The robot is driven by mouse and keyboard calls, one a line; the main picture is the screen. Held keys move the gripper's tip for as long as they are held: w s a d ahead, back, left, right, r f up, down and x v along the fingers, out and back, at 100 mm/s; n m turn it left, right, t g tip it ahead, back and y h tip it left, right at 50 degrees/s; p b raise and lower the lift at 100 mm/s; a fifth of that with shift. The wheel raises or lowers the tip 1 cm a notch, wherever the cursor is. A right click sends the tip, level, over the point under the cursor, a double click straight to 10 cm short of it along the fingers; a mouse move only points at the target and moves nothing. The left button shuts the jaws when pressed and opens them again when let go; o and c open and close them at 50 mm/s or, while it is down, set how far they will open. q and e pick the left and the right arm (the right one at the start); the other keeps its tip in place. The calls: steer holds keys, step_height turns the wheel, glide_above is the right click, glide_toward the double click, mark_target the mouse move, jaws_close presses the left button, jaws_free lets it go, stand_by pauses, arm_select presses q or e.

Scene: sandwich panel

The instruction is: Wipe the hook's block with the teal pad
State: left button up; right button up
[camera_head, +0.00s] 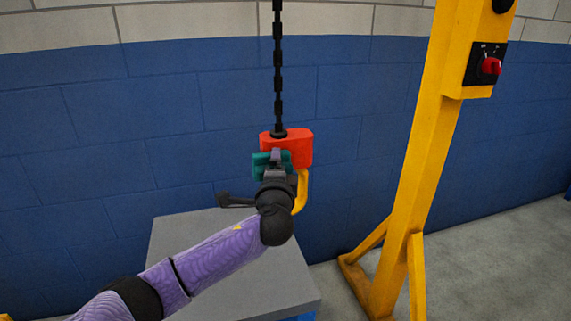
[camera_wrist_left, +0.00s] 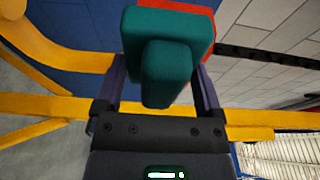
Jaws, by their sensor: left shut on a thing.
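The hook's block (camera_head: 298,146) is a red-orange box hanging on a black chain, with a yellow hook (camera_head: 301,192) below it. My left gripper (camera_head: 274,160) is shut on the teal pad (camera_head: 261,166) and holds it at the front of the block. In the left wrist view the teal pad (camera_wrist_left: 166,48) sits between the two fingers of my left gripper (camera_wrist_left: 162,85), and the red block (camera_wrist_left: 208,12) shows behind it. I cannot tell whether the pad touches the block. My right gripper is not in view.
The black chain (camera_head: 278,65) runs up out of view. A grey-topped table (camera_head: 185,235) stands below the hook. A yellow post (camera_head: 420,150) with a red switch (camera_head: 490,66) stands to the right. A blue and white block wall is behind.

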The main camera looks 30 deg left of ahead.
arm_select(q)
steer(key=p+v, duration=0.1)
steer(key=v, duration=0.1)
steer(key=p+v, duration=0.1)
steer(key=d+p+v, duration=0.1)
steer(key=v, duration=0.1)
steer(key=shift+w+d, duration=0.15)
steer(key=shift+d, duration=0.05)
steer(key=shift+s+d+p, duration=0.95)
steer(key=shift+d+p, duration=0.1)
steer(key=shift+d, duration=0.15)
